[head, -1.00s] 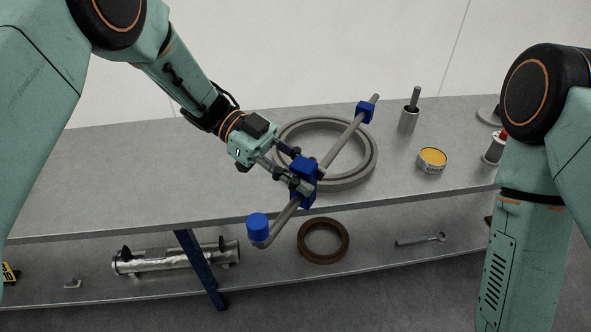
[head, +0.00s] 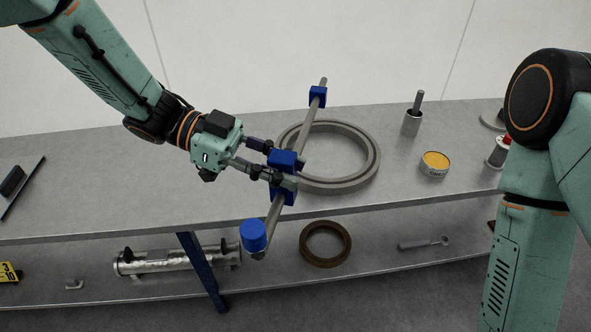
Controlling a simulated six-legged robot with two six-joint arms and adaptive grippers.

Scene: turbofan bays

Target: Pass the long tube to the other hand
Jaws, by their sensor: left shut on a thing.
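The long tube (head: 307,122) is a thin grey pipe with blue blocks along it and a blue cap (head: 253,235) at its near, bent end. My left gripper (head: 284,172) is shut on the tube at its middle blue block. The tube is held in the air, slanting from lower left to upper right, in front of the bench and the grey ring. My right arm (head: 530,200) shows at the right edge. Its gripper is out of view.
A large grey ring (head: 370,165) lies on the bench top (head: 120,185). A grey cup with a rod (head: 411,123), a yellow-topped can (head: 434,164) and a red-topped bottle (head: 498,153) stand to the right.

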